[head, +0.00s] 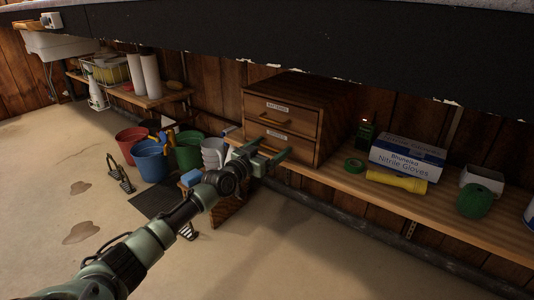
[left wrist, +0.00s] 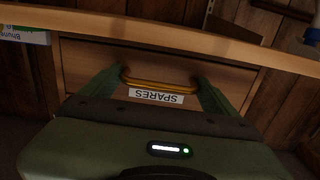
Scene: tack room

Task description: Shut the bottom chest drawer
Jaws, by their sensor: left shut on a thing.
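The wooden chest (head: 335,108) stands on the shelf with two drawers, one above the other. The bottom drawer (head: 302,149) shows its front with a small label; in the left wrist view the drawer front (left wrist: 90,65) appears upside down with the label SPARES. It looks about flush with the chest; I cannot tell whether a small gap remains. My left gripper (head: 273,148) is at this front, its fingers on either side of the brass handle (left wrist: 158,83), shut on it. In the head view the fingers partly hide the handle. My right gripper is not in view.
Several buckets, including a blue one (head: 150,163), stand on the floor to the left. Open floor lies in front.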

